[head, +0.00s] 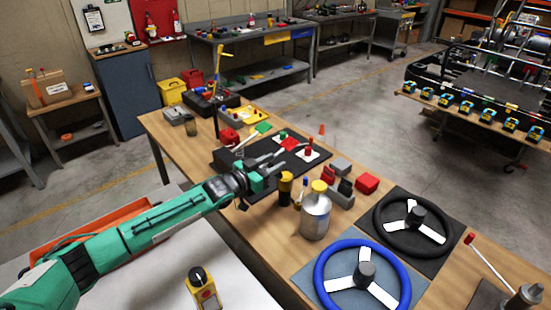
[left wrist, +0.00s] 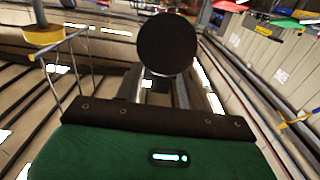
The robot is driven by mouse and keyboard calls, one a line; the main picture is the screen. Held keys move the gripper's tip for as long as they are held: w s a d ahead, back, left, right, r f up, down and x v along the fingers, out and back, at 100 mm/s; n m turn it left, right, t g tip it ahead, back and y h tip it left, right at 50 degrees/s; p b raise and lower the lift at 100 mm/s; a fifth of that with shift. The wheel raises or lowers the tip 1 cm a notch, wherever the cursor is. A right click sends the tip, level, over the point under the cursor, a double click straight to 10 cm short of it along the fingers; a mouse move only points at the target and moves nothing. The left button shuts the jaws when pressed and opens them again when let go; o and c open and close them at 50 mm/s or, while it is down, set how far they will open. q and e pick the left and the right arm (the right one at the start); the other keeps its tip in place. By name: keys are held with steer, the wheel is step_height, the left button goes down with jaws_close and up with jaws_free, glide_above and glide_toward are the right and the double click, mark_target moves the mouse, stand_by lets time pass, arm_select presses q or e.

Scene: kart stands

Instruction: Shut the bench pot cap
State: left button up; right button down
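A silver pot (head: 315,217) with a yellow cap (head: 319,187) stands upright on the wooden bench, left of the steering wheels. From this angle I cannot tell how far the cap is turned or seated. My left gripper (head: 280,168) is over the bench, left of and behind the pot, apart from its cap. A smaller black-and-yellow cylinder (head: 285,188) stands close to its fingertips. In the left wrist view a dark round disc (left wrist: 167,43) covers the fingertips, so their opening is unclear. A yellow round thing (left wrist: 42,38) shows at upper left there. My right gripper is out of view.
Black (head: 412,228) and blue (head: 321,272) steering wheels lie right and front of the pot. A black board with coloured pieces (head: 232,160) lies behind the gripper. A red-knobbed lever (head: 469,240) rises at right.

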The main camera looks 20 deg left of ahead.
arm_select(q)
steer(key=shift+x, duration=0.75)
steer(key=shift+c, duration=0.4)
jaws_close()
